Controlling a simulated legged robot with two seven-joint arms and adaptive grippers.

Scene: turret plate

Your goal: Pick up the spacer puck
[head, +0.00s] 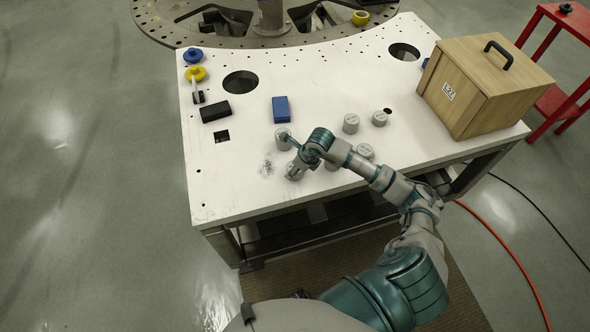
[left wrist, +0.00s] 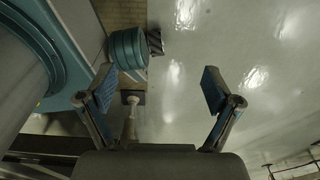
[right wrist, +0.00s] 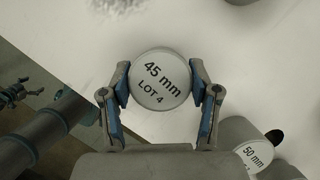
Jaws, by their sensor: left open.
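Several grey spacer pucks stand on the white table (head: 235,185). One puck with a white top reading "45 mm LOT 4" (right wrist: 161,80) sits between the fingers of my right gripper (right wrist: 160,85), whose blue pads lie against both its sides. In the head view this puck (head: 293,173) is near the table's front, partly hidden by my right gripper (head: 299,164). I cannot tell whether it is clear of the table. A "50 mm" puck (right wrist: 255,155) stands to its lower right in the right wrist view. My left gripper (left wrist: 160,92) is open and empty, above the floor.
A blue block (head: 281,109) and a black block (head: 215,111) lie farther back. A wooden box (head: 485,85) occupies the right side. The table's left front is clear.

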